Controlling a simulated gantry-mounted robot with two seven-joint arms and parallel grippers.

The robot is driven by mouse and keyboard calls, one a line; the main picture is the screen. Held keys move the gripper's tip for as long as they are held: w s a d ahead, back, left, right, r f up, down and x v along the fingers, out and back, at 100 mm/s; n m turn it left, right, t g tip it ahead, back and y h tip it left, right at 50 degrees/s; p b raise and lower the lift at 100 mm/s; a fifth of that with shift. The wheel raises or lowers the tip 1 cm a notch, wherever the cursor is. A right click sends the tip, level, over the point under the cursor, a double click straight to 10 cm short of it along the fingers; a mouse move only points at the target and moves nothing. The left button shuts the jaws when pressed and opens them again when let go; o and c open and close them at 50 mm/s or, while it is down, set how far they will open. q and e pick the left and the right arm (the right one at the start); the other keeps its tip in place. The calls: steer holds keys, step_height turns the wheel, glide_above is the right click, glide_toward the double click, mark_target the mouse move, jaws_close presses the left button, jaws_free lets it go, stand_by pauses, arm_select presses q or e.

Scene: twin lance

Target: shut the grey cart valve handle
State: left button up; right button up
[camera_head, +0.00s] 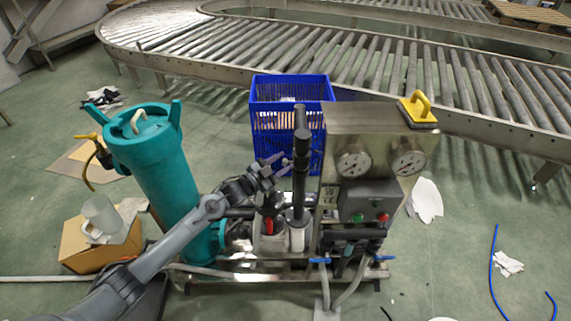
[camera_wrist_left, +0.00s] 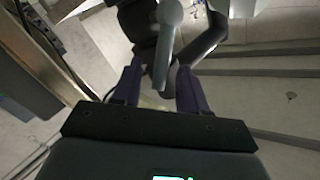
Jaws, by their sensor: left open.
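My left gripper (camera_head: 285,163) reaches in from the left over the middle of the cart, beside a dark upright post. In the left wrist view its two purple fingers (camera_wrist_left: 160,66) stand apart. A light grey lever with a rounded end, which looks like the grey valve handle (camera_wrist_left: 168,14), lies between them. Whether either finger touches it I cannot tell. In the head view I cannot make out the grey handle clearly near the gripper. My right gripper is not in view.
The cart carries a teal canister (camera_head: 165,170), a steel panel with gauges (camera_head: 350,130), a red handle (camera_head: 268,226) and blue valve handles (camera_head: 320,261). A blue crate (camera_head: 290,85) stands behind, before a roller conveyor (camera_head: 330,45). A cardboard box (camera_head: 85,245) sits left.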

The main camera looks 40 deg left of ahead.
arm_select(q)
steer(key=shift+w+d, duration=0.15)
steer(key=shift+w, duration=0.85)
jaws_close()
